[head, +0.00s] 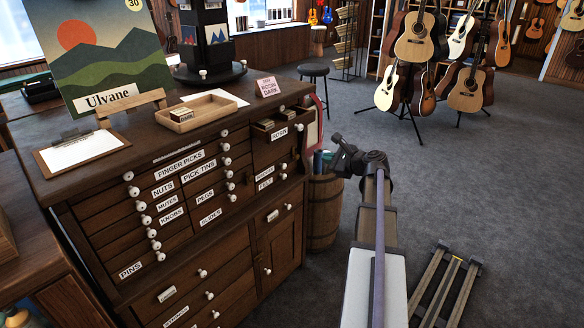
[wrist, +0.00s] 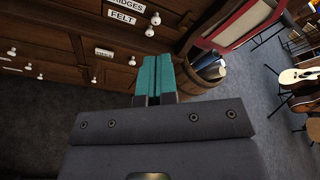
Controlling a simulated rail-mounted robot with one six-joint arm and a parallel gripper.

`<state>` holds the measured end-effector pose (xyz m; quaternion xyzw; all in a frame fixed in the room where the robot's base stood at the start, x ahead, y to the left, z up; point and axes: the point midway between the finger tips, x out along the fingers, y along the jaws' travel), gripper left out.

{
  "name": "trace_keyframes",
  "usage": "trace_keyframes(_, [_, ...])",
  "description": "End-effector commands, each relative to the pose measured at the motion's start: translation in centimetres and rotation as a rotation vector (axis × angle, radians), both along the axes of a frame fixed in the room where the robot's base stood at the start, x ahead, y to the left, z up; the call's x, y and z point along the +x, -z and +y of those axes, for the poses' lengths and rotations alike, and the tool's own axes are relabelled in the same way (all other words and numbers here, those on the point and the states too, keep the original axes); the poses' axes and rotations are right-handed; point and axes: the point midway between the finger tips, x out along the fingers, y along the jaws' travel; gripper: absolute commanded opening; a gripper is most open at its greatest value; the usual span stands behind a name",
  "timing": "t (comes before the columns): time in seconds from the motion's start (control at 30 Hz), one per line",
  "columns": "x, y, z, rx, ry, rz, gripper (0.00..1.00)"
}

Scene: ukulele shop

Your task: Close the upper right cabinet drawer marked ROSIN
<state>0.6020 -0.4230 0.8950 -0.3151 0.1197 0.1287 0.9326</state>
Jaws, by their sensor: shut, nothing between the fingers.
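The wooden cabinet (head: 215,225) stands left of centre in the head view. Its upper right drawer marked ROSIN (head: 279,133) is pulled out, with small boxes (head: 286,115) showing inside it. My gripper (head: 321,160) is in front of the cabinet's right side, to the right of and lower than the ROSIN drawer, apart from it. In the wrist view its teal fingers (wrist: 153,76) are together with nothing between them. The wrist view shows the label FELT (wrist: 122,18) on a lower drawer; the ROSIN drawer is out of that view.
A barrel (head: 322,215) with rolled items stands close beside the cabinet's right end, near my gripper. A red-framed board (head: 314,122) is behind it. A wooden tray (head: 196,112), a clipboard (head: 82,153) and a small sign (head: 268,87) sit on the cabinet top. Open carpet lies right.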

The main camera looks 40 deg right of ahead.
Motion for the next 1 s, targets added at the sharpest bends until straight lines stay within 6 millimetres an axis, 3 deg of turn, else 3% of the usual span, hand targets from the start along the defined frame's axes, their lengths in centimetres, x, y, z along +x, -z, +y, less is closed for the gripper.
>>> trace_keyframes(0.1, [-0.3,-4.4,1.9,0.462,0.014,-0.156,0.00])
trace_keyframes(0.2, [-0.3,-5.7,2.2,0.647,0.012,-0.173,0.00])
trace_keyframes(0.4, [0.0,-5.6,2.2,0.674,0.016,-0.161,0.00])
trace_keyframes(0.53, [1.4,-5.6,2.6,0.672,0.015,-0.159,0.00])
trace_keyframes(1.0, [10.9,-5.5,5.0,0.670,0.016,-0.160,0.00])
